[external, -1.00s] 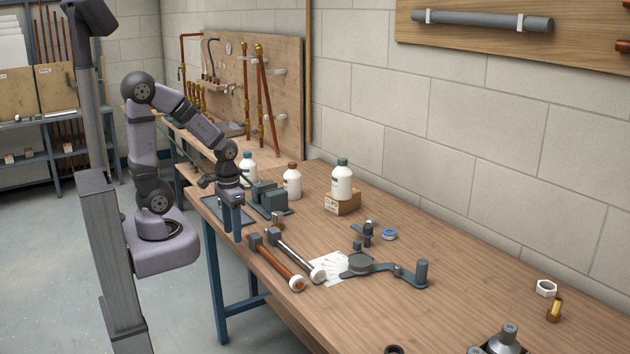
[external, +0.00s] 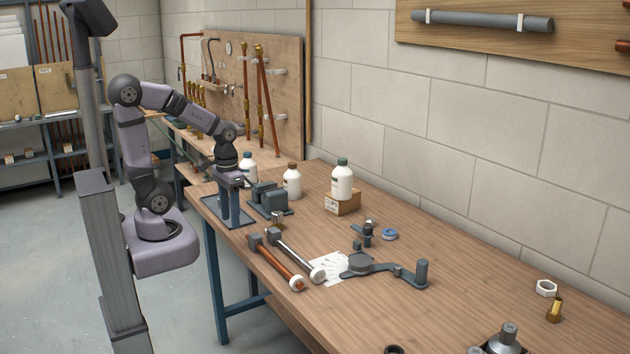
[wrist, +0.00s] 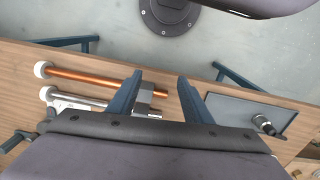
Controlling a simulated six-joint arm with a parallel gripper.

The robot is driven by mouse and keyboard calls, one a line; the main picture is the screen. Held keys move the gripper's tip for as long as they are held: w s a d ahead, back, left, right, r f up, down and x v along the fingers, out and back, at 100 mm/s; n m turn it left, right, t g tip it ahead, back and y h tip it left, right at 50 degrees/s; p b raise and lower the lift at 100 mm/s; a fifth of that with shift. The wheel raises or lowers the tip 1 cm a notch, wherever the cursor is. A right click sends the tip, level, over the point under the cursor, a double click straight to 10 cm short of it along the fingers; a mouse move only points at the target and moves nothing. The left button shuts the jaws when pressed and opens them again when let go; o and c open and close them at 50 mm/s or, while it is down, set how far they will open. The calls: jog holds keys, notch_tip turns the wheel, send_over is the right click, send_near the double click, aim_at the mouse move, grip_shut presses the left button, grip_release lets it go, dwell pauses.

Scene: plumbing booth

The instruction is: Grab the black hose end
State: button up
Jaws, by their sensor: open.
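My gripper (external: 230,220) is open and points down at the near left corner of the workbench, over the grey tray (external: 209,208). In the wrist view its two fingers (wrist: 159,79) are apart with nothing held between them. A short black cylindrical piece with a lighter end (wrist: 265,124) lies at the tray's right side in the wrist view, to the right of the fingers. It may be the black hose end; I cannot tell for sure. In the external view I cannot make it out.
A copper pipe (external: 275,264) and a chrome pipe (external: 296,255), both white-ended, lie beside the gripper. A dark grey block device (external: 268,198) and white bottles (external: 292,181) stand behind. A grey bracket tool (external: 390,269) lies further right.

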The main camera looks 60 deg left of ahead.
jog(key=w+a+n+t+h+b, duration=0.1)
jog(key=w+a+n+t+h, duration=0.5)
jog(key=n, duration=0.5)
jog(key=w+a+n+t+h+b, duration=0.15)
jog(key=w+a+n+h, duration=0.25)
jog(key=a+n, duration=0.5)
jog(key=s+a+n+t+y, duration=0.25)
jog(key=a+n+t, duration=0.3)
jog(key=a, duration=0.35)
jog(key=s+a+n+t+y, duration=0.1)
jog(key=a+n+t+y, duration=0.2)
jog(key=a+n+t, duration=0.35)
jog(key=shift+g, duration=0.95)
jog(key=a+f, duration=0.1)
jog(key=f, duration=0.1)
jog(key=a+f, duration=0.1)
jog(key=f, duration=0.4)
jog(key=shift+s+a+f+b, duration=0.15)
jog(key=shift+a+f+b, duration=0.1)
jog(key=shift+a+b, duration=0.15)
jog(key=shift+f, duration=0.4)
jog(key=shift+d+p+x, duration=0.2)
jog(key=shift+p+x, duration=1.45)
jog(key=shift+x, duration=1.6)
jog(key=shift+w, duration=0.35)
jog(key=shift+c, duration=0.6)
